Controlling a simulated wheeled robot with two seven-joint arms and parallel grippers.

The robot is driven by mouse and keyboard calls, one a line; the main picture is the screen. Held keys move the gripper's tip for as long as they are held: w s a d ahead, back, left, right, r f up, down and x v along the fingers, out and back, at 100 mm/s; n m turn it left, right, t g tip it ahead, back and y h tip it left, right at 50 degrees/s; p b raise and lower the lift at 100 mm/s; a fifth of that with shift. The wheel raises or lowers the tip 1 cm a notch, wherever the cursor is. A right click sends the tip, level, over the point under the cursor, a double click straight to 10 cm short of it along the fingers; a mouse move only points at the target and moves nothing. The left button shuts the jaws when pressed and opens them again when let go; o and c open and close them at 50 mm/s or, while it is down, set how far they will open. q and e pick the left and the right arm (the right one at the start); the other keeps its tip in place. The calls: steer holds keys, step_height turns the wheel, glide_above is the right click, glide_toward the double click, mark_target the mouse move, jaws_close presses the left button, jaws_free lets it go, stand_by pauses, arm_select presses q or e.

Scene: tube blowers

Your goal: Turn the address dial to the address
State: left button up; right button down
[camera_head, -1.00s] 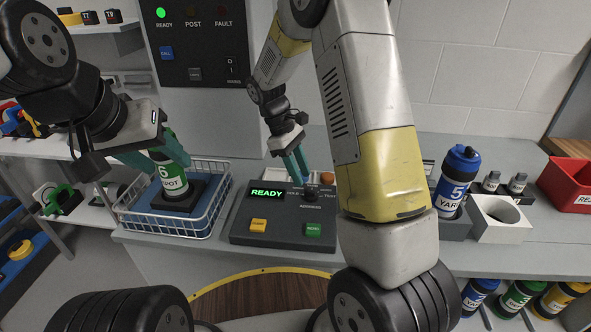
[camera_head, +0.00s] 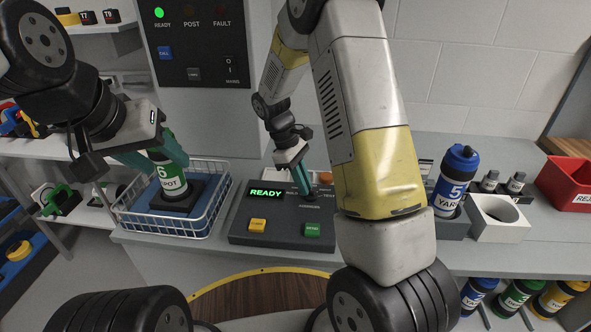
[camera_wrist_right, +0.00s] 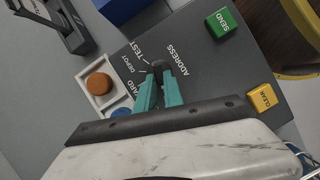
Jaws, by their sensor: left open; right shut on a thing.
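The black address dial (camera_wrist_right: 158,67) sits on the dark console (camera_head: 262,238), with the labels TEST, DEPOT and YARD beside it in the right wrist view. My right gripper (camera_wrist_right: 162,80) is shut on the dial, and its teal fingers cover most of it. Which label the dial points at cannot be told. In the head view my right gripper (camera_head: 307,190) reaches down onto the console's back right part. My left gripper (camera_head: 158,158) is open, its fingers on either side of a green carrier (camera_head: 170,176) marked 6 that stands in a white wire basket (camera_head: 150,233).
The console's display (camera_head: 266,193) reads READY. A yellow CLEAR button (camera_wrist_right: 262,97) and a green SEND button (camera_wrist_right: 222,22) sit near the dial. A blue YARD carrier (camera_head: 455,180) marked 5 and a red bin (camera_head: 567,185) stand to the right.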

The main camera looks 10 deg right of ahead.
steer(key=shift+w+m, duration=0.1)
steer(key=shift+m, duration=0.2)
steer(key=shift+w+d+m+y, duration=0.15)
steer(key=shift+m+y, duration=0.25)
steer(key=shift+m, duration=0.5)
steer(key=m, duration=0.2)
steer(key=m+g+y, duration=0.1)
steer(key=m, duration=0.1)
steer(key=shift+w+d, duration=0.2)
steer(key=shift+d, duration=0.2)
steer(key=m, duration=0.1)
steer(key=m+y, duration=0.1)
steer(key=m, duration=0.2)
steer(key=shift+d+r+g+y, duration=0.1)
steer(key=shift+d+g+y, duration=0.2)
steer(key=shift+y, duration=0.1)
steer(key=shift+d+m+y, duration=0.25)
steer(key=shift+m+y, duration=0.35)
steer(key=shift+m, duration=1)
steer(key=c, duration=1.5)
jaws_free()
steer(key=shift+o, duration=0.2)
